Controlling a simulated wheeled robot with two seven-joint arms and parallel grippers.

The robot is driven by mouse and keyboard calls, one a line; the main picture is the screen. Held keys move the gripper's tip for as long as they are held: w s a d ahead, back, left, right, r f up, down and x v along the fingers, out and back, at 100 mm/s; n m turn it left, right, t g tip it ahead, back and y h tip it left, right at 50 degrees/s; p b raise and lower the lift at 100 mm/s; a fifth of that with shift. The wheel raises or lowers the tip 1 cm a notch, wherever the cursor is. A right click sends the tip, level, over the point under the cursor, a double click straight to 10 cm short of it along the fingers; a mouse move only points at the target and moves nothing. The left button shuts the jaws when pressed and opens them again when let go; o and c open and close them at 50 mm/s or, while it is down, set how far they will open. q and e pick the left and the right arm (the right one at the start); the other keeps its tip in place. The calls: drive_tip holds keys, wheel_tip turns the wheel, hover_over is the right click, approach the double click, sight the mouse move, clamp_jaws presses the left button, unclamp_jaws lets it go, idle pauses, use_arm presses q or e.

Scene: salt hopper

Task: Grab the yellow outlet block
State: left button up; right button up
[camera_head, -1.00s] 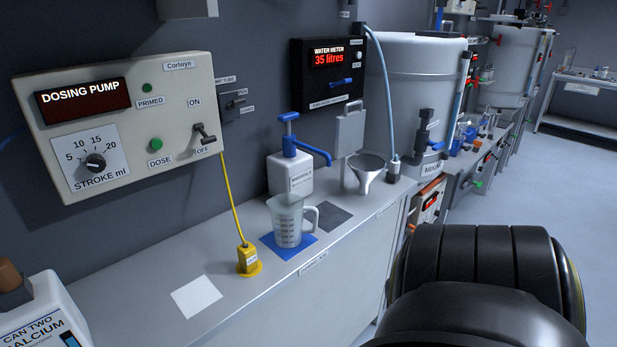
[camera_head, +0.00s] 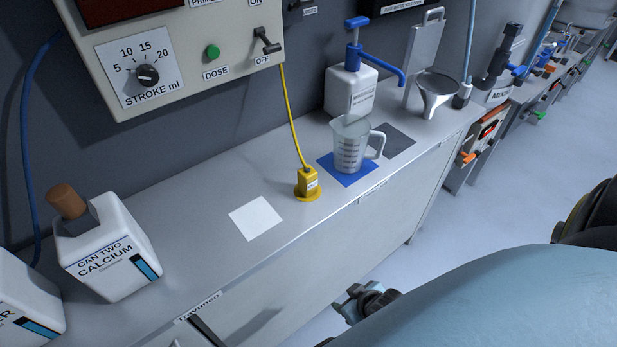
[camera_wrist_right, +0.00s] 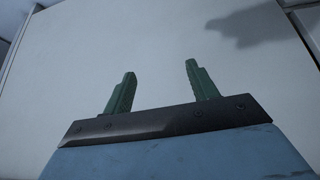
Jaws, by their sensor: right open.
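The yellow outlet block (camera_head: 307,184) stands upright on a round yellow base on the grey bench, with a yellow cable running up to the dosing pump panel. My right gripper (camera_head: 362,301) is low in front of the bench, below the bench top and apart from the block. In the right wrist view its two green fingers (camera_wrist_right: 158,92) are spread with nothing between them, facing a pale cabinet front. The block is not in the wrist view. My left gripper is not in view.
A white square (camera_head: 256,217) lies left of the block. A clear measuring jug (camera_head: 349,150) stands on a blue mat to its right, near a pump bottle (camera_head: 350,92) and a funnel (camera_head: 437,92). The calcium can (camera_head: 110,250) is at the left. The bench front edge lies between gripper and block.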

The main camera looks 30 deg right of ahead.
drive_tip(key=w+r+t, duration=0.2)
drive_tip(key=w+r, duration=0.2)
drive_tip(key=r, duration=0.6)
drive_tip(key=w+r+t, duration=0.2)
drive_tip(key=w+r, duration=0.1)
drive_tip(key=r, duration=0.7)
drive_tip(key=t, duration=0.3)
approach(314, 182)
drive_tip(key=shift+y, duration=0.4)
drive_tip(key=x, duration=0.7)
drive_tip(key=shift+w+d+f, duration=0.15)
drive_tip(key=shift+w+d, duration=0.05)
drive_tip(key=shift+w, duration=0.2)
drive_tip(key=shift+a+r+x, duration=0.1)
drive_tip(key=shift+x, duration=1.35)
drive_tip(key=shift+a+r+x, duration=0.1)
drive_tip(key=shift+a+x, duration=0.05)
drive_tip(key=shift+x, duration=1.3)
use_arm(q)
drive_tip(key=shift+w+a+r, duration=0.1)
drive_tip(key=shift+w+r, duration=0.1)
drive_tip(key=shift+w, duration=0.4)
use_arm(e)
drive_tip(key=c, duration=1.1)
